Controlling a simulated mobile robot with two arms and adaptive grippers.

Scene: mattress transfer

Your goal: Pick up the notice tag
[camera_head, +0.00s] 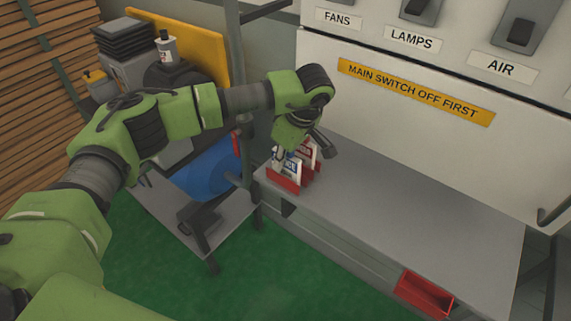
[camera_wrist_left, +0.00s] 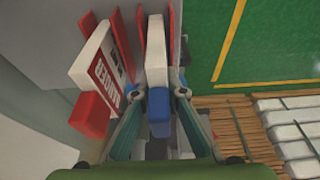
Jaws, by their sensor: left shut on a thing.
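The notice tag (camera_head: 287,162), white with a blue end, stands in a red rack (camera_head: 284,183) on the grey shelf in the head view. The tag also shows in the left wrist view (camera_wrist_left: 156,60), between red dividers, with its blue end towards my gripper. My left gripper (camera_head: 284,151) reaches down from above and is shut on the tag, one finger on each side. A white tag with a red band (camera_wrist_left: 105,70), reading DANGER, leans in the rack beside it. The lower part of the notice tag is hidden. My right gripper is not in view.
The grey shelf (camera_head: 400,205) is bare right of the rack. A red open box (camera_head: 425,293) sits at its front edge. A panel (camera_head: 420,90) with labelled switches rises behind. A cart (camera_head: 215,220) with a blue drum (camera_head: 207,170) stands at left.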

